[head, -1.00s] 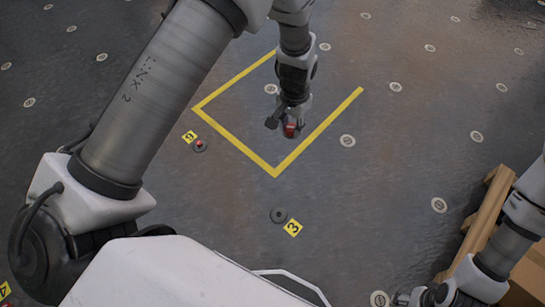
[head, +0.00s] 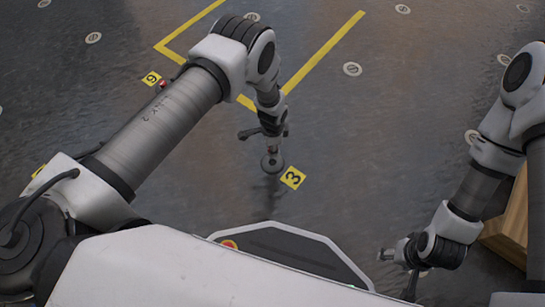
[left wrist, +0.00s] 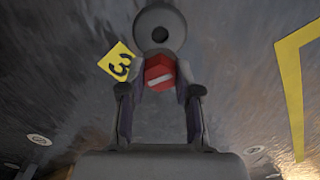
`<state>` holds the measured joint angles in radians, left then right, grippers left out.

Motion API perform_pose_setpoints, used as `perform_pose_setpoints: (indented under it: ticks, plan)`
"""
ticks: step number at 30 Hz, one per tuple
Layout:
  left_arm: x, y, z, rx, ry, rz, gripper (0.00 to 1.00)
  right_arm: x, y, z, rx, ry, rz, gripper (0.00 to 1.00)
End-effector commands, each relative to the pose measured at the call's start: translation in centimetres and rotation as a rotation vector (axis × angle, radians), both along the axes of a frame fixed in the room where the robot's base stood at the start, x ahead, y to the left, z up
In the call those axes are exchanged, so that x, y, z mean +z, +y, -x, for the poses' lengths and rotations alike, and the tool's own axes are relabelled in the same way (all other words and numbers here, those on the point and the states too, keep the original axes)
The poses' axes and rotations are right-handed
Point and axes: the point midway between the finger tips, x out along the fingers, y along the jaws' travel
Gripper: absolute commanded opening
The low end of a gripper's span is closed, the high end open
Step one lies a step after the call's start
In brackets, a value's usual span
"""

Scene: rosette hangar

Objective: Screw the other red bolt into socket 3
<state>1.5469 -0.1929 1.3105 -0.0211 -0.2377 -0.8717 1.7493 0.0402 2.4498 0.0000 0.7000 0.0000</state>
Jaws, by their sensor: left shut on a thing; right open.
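My left gripper (head: 271,146) is shut on a red bolt (left wrist: 159,72), which shows between its fingers in the left wrist view. In the head view the gripper hangs over socket 3 (head: 272,163), a dark round disc in the floor, and hides the bolt. The socket also shows in the left wrist view (left wrist: 160,14), with its dark hole just beyond the bolt, apart from it in the picture. The yellow label with a 3 (head: 293,178) lies beside the socket. My right gripper (head: 386,255) is open and empty, low at the right.
Another red bolt (head: 163,84) stands by a second yellow label (head: 151,78) at the upper left, partly behind my left arm. Yellow floor lines (head: 325,50) lie beyond socket 3. A wooden crate (head: 505,233) is at the right. The floor around the socket is clear.

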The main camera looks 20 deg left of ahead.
Motion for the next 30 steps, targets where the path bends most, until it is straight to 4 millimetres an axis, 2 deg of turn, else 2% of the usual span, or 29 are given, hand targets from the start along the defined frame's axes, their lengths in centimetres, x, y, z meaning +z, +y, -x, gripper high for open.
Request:
perform_pose_setpoints:
  ticks: [8, 21, 30]
  plan:
    - [-1.6, 0.0, 0.0, -0.007, -0.001, 0.000, 0.00, -1.3, 0.0, -0.1, 0.000, -0.001, 0.000, 0.62]
    - [-5.8, 0.0, 0.0, -0.005, 0.000, 0.001, 0.00, -5.3, -0.1, -0.2, -0.006, -0.005, 0.001, 0.62]
    - [-7.2, 0.0, 0.0, -0.005, 0.000, 0.001, 0.00, -6.2, -0.1, -0.2, -0.009, -0.007, 0.001, 0.62]
